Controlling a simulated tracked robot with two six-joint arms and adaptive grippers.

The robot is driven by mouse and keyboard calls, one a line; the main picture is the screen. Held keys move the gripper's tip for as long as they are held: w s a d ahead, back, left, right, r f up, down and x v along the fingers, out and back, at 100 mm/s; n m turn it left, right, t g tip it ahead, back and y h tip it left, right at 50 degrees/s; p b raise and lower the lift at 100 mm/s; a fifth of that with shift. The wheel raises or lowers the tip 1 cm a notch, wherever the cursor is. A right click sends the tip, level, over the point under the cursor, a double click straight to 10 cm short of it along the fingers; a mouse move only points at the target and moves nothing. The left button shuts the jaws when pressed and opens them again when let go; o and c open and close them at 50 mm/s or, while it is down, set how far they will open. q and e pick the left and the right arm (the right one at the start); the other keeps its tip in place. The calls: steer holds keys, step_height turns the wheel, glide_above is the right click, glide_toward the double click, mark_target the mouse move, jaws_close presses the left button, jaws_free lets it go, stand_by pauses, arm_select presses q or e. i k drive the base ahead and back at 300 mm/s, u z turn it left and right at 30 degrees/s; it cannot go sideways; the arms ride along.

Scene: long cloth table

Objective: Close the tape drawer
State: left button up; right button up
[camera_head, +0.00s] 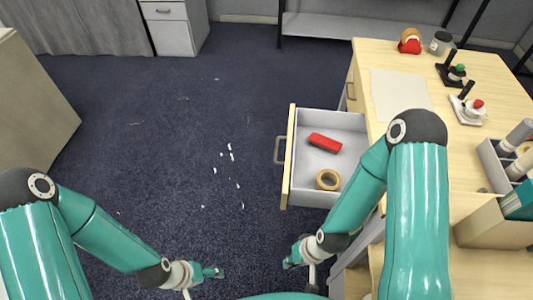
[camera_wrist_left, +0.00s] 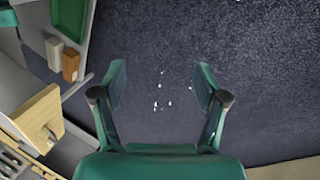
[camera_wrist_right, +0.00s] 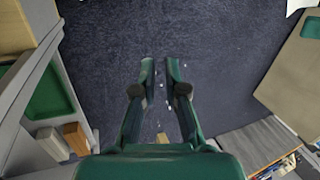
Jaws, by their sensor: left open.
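The tape drawer (camera_head: 303,190) stands pulled out from the left side of the wooden desk in the head view. Its wooden front (camera_head: 289,160) carries a grey handle (camera_head: 279,150). Inside lie a tan tape roll (camera_head: 328,180) and a red block-like item (camera_head: 325,142). My left gripper (camera_head: 218,272) is open and empty over the floor, left of and nearer than the drawer. My right gripper (camera_head: 290,264) is just below the drawer front in the picture, apart from it. The right wrist view shows its fingers (camera_wrist_right: 160,66) with a narrow empty gap.
The desk top (camera_head: 400,60) holds a tape dispenser (camera_head: 410,41), stamps and a grey organiser (camera_head: 492,160). A cabinet (camera_head: 35,110) stands at the far left. The dark carpet (camera_head: 180,130) left of the drawer is free apart from white scraps. My right arm overlaps the desk edge.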

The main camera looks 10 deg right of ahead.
mark_target(349, 129)
steer(key=u, duration=0.25)
steer(key=i, duration=0.35)
steer(key=u, duration=0.5)
